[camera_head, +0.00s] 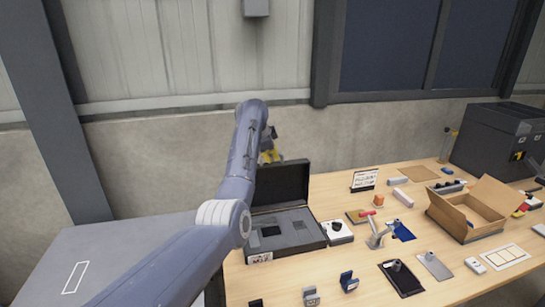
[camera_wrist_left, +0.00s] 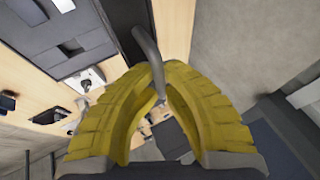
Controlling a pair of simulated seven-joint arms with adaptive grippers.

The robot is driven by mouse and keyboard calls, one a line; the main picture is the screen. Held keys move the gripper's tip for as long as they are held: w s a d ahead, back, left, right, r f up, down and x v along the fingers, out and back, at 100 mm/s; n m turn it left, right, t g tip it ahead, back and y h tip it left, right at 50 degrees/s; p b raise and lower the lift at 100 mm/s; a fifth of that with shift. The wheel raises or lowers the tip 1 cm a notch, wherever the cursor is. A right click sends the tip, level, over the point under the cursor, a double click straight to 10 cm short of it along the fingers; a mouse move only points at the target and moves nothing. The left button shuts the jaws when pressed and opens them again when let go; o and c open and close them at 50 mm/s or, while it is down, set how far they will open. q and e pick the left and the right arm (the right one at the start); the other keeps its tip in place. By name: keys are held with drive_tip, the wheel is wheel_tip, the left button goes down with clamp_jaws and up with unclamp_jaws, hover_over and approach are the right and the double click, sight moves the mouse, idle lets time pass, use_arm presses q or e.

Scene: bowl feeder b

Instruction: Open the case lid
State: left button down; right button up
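The dark case stands on the wooden table left of centre in the head view. Its lid (camera_head: 282,184) is up, standing roughly upright at the back of the case base (camera_head: 316,236). The open base shows a grey insert with dark recesses, also seen in the wrist view (camera_wrist_left: 55,22). My left gripper (camera_head: 268,152) has yellow fingers and is at the lid's top edge. In the wrist view, its fingertips (camera_wrist_left: 160,72) close together on a grey curved handle (camera_wrist_left: 146,44) at the lid. My right gripper is in neither view.
A white box with a dark round top (camera_head: 337,233) stands right beside the case. An open cardboard box (camera_head: 480,212), a black bin (camera_head: 490,142) and several small parts fill the table to the right. A concrete wall (camera_head: 345,140) runs behind the table.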

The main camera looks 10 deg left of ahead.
use_arm(q)
drive_tip(key=c, duration=1.5)
unclamp_jaws()
drive_tip(key=shift+f, duration=0.15)
drive_tip(key=shift+s+r, duration=0.15)
drive_tip(key=shift+r, duration=0.35)
drive_tip(key=v, duration=1.1)
drive_tip(key=shift+s, duration=0.15)
drive_tip(key=shift+a, duration=0.1)
